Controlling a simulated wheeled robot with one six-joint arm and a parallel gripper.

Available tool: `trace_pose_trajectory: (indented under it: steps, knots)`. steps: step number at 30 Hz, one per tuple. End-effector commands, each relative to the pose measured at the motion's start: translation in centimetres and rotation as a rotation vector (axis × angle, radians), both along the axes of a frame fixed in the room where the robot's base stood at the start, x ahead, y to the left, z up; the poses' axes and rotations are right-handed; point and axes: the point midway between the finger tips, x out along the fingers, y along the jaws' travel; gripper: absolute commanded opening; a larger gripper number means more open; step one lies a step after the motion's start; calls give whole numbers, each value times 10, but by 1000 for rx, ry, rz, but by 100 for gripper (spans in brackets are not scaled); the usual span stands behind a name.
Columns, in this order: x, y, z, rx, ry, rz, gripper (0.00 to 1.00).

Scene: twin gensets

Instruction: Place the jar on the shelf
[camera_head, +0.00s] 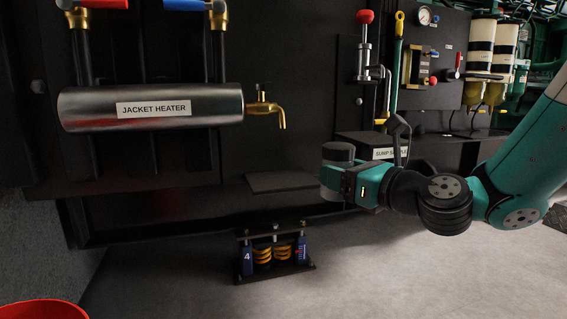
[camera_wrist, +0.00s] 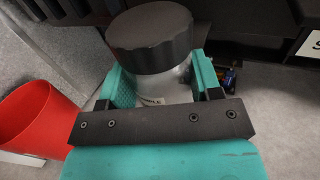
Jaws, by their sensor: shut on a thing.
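The jar has a black ribbed lid and a pale body with a partly hidden label; in the wrist view the jar (camera_wrist: 152,42) sits upright between the teal fingers. My gripper (camera_wrist: 165,90) is shut on its body below the lid. In the head view the jar's dark lid (camera_head: 338,152) shows at the end of my gripper (camera_head: 335,178), held in the air in front of the dark panel. A small flat dark shelf (camera_head: 285,181) juts from the panel to the left of the gripper, below the jacket heater. A ledge labelled "SUMP SAMPLE" (camera_head: 385,154) lies behind my wrist, partly hidden.
The jacket heater cylinder (camera_head: 185,107) with a brass tap (camera_head: 267,108) is at the upper left. A spring mount (camera_head: 274,254) stands on the floor below. A red bin (camera_head: 42,310) is at the lower left. Open floor lies at the lower right.

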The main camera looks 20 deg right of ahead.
Motion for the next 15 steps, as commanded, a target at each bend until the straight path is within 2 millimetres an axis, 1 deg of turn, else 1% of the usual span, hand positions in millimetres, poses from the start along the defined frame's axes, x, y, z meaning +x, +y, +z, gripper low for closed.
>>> trace_pose_trajectory:
  steps: [1, 5, 6, 9, 12, 15]
  knots:
    - [5, 3, 10, 7, 11, 2, 36]
    - [16, 7, 7, 4, 20, -8, 36]
    - [28, 13, 6, -1, 12, -3, 36]
    - [55, 25, 7, -2, 10, -2, 36]
    - [80, 35, 7, -3, 9, -5, 36]
    - [99, 43, 5, -2, 8, -6, 36]
